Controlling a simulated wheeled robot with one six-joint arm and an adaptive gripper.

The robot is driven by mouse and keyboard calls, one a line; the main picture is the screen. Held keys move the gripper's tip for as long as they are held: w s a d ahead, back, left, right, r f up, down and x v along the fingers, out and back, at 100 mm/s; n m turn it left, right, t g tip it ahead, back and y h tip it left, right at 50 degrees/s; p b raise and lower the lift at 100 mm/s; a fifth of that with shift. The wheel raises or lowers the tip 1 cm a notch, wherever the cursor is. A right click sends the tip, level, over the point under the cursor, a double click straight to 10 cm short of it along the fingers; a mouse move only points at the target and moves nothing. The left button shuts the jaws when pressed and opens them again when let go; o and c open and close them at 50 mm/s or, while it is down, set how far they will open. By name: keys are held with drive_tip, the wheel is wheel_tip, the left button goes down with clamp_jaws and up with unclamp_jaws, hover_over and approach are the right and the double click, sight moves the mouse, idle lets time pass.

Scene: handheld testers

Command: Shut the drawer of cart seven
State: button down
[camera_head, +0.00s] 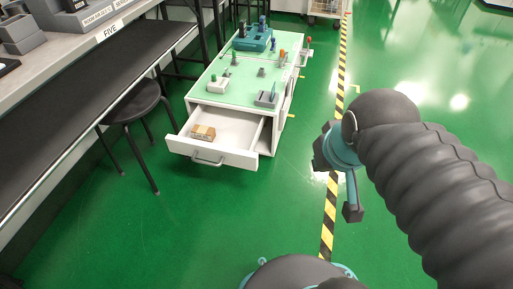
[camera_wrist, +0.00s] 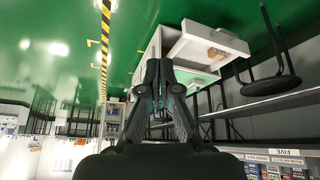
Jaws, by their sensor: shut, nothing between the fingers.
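A white cart (camera_head: 270,135) with a pale green top stands on the green floor. No number is legible on it. Its drawer (camera_head: 235,157) is pulled out at the near end, with a grey bar handle (camera_head: 207,161) on its front. A small brown box (camera_head: 203,132) lies inside. My gripper (camera_head: 352,212) is right of the drawer, apart from it, across clear floor. In the wrist view, which is upside down, my gripper (camera_wrist: 156,72) is shut and empty, and the open drawer (camera_wrist: 208,42) shows beyond it.
A black stool (camera_head: 135,105) stands close to the drawer's left side. A bench (camera_head: 60,100) with a FIVE sign (camera_head: 110,31) runs along the left. Small devices, including a teal one (camera_head: 252,40), stand on the cart top. Floor in front of the drawer is clear. A yellow-black stripe (camera_head: 328,215) runs right of the cart.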

drive_tip(key=w+a+f+n+g, duration=0.1)
drive_tip(key=w+a+f+n, duration=0.55)
drive_tip(key=w+n, duration=0.4)
drive_tip(key=w+a+f+n+g, duration=0.1)
drive_tip(key=w+a+f+n, duration=0.5)
drive_tip(key=w+n, duration=0.5)
drive_tip(key=w+a+f+n+g+h, duration=0.1)
drive_tip(key=w+a+f+n, duration=0.1)
drive_tip(key=a+f+n, duration=0.65)
drive_tip(key=w+d+f+n+b, duration=0.1)
drive_tip(key=w+f+b, duration=0.1)
drive_tip(key=w+f, duration=0.4)
drive_tip(key=shift+d+f, duration=0.4)
drive_tip(key=shift+f, duration=1.2)
